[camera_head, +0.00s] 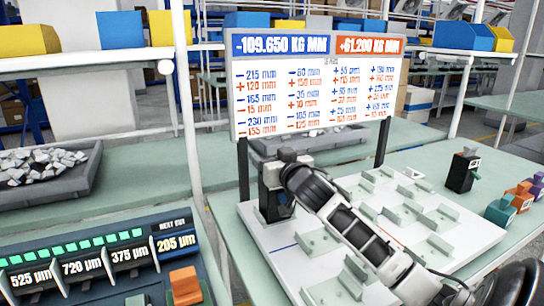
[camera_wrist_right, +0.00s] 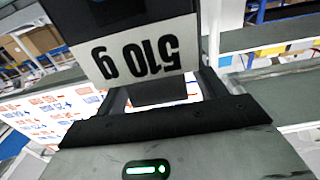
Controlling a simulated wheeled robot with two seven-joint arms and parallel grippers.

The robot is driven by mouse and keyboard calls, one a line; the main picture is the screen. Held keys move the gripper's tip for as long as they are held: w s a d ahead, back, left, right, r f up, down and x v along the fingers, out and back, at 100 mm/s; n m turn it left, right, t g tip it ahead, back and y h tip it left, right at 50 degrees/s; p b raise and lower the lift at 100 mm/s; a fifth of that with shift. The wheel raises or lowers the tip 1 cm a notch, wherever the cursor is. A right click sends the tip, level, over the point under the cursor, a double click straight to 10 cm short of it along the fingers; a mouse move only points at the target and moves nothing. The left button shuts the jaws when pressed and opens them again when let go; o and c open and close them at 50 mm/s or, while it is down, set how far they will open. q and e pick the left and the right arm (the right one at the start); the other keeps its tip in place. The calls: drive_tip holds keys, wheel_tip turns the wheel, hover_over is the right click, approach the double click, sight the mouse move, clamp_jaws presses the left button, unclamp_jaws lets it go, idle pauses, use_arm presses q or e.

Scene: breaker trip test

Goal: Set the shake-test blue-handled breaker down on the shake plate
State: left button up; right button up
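My right gripper (camera_head: 287,168) reaches over the plate from the lower right and is shut on the breaker's upper part. In the right wrist view the breaker's white label (camera_wrist_right: 145,50) reads 510 g, upside down. Whether its base touches the plate is not clear. Pale green brackets (camera_head: 439,219) stand in rows on the plate. My left gripper is not in view.
A sign board (camera_head: 315,88) on black posts stands behind the plate, showing -109.650 and +61.200 KG MM. A numbered console (camera_head: 100,262) is at lower left.

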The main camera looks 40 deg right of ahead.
drive_tip(key=shift+f, duration=0.2)
drive_tip(key=b+v, duration=0.1)
drive_tip(key=v, duration=1.5)
drive_tip(key=shift+r+b, duration=0.2)
drive_tip(key=shift+b, duration=0.2)
drive_tip(key=shift+d, duration=0.1)
